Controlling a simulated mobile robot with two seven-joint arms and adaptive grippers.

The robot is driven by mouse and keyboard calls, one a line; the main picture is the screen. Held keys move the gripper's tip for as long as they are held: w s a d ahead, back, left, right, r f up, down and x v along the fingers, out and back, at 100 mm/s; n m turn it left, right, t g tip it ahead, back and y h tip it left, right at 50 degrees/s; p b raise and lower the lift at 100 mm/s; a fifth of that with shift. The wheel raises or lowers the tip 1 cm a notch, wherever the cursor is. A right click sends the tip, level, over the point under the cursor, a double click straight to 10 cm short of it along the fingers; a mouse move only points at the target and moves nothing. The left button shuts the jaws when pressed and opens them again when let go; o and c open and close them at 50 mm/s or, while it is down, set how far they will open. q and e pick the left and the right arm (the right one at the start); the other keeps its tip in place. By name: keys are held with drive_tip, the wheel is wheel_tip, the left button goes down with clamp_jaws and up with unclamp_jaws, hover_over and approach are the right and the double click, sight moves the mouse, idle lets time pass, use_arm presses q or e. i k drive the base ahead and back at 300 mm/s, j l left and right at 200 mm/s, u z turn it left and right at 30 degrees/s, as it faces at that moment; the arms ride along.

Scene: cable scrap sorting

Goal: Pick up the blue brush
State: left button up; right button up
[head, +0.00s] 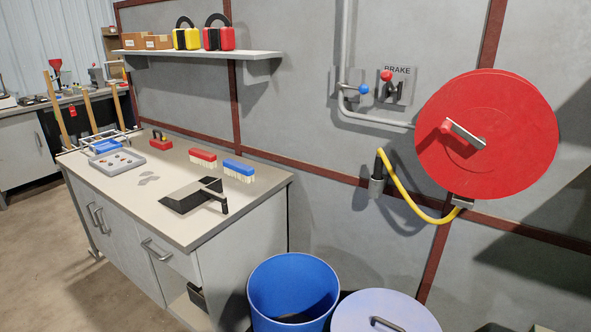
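The blue brush (239,168) has a blue back and pale bristles. It lies bristles down on the workbench top (150,200), near the back right edge by the wall. A similar red brush (203,157) lies just to its left, apart from it. A black dustpan (192,195) with a handle lies in front of the two brushes. Neither of my grippers shows in the head view.
A grey tray (117,166) with small pieces and a blue tray sit at the bench's left. A blue bin (293,289) and a lidded bin (384,311) stand right of the bench. A shelf (203,54) and a red reel (486,134) are on the wall.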

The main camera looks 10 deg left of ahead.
sight(235, 169)
drive_tip(key=i+j+z, duration=0.1)
drive_tip(key=j+z, duration=0.2)
drive_tip(key=z, duration=0.2)
drive_tip(key=j+z, duration=0.35)
drive_tip(key=z, duration=0.15)
drive_tip(key=j+z, duration=0.45)
drive_tip(key=k+j+z, duration=0.1)
drive_tip(key=j+z, duration=0.15)
drive_tip(key=z, duration=0.25)
